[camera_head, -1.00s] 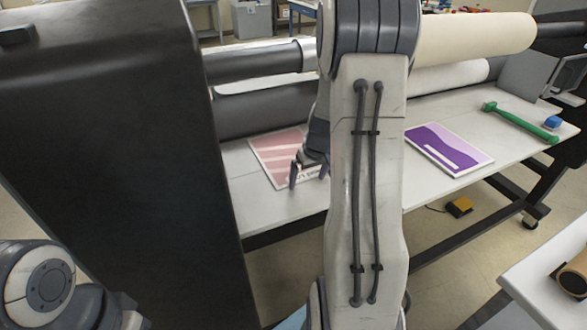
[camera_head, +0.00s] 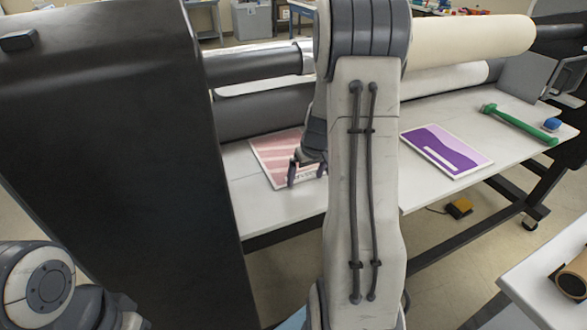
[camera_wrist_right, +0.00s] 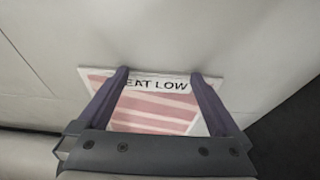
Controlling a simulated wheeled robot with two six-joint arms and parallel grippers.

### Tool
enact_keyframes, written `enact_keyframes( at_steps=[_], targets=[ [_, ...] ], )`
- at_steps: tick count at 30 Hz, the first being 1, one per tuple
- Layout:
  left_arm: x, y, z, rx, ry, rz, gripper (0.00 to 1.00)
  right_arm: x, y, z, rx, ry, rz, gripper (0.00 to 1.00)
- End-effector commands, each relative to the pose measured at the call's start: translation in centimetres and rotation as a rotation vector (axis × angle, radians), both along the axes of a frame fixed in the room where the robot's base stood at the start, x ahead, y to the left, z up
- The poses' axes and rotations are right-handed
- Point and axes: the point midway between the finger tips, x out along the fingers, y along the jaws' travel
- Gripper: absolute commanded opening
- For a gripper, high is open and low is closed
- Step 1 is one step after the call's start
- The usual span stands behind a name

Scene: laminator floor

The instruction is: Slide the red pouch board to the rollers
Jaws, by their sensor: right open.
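The red pouch board (camera_head: 272,154) lies flat on the white laminator table, left of my right arm in the head view. It has pale red and pink stripes, and the right wrist view shows its white edge strip (camera_wrist_right: 160,85) with the letters "EAT LOW". My right gripper (camera_head: 306,180) is over the board's near right part. In the right wrist view the two fingers of this gripper (camera_wrist_right: 160,80) are spread apart over the board, with nothing clamped between them. Whether the fingertips touch the board is unclear. The dark rollers (camera_head: 265,110) run behind the board. My left gripper is out of view.
A purple board (camera_head: 446,150) lies to the right on the table (camera_head: 420,190). A green-handled tool (camera_head: 520,124) and a blue item (camera_head: 552,124) lie farther right. A tall black side housing (camera_head: 110,150) blocks the left. Bare table lies in front of the red board.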

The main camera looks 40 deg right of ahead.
Motion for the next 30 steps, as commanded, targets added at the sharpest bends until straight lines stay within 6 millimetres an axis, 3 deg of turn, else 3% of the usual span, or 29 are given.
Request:
enact_keyframes(
  at_steps=[16,30],
  targets=[
    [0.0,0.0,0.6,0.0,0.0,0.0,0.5,1.3,-0.3,0.0,0.0,0.001,0.001,1.0],
    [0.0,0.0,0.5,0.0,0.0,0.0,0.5,1.3,-0.3,-0.2,0.0,0.001,0.001,1.0]
  ],
)
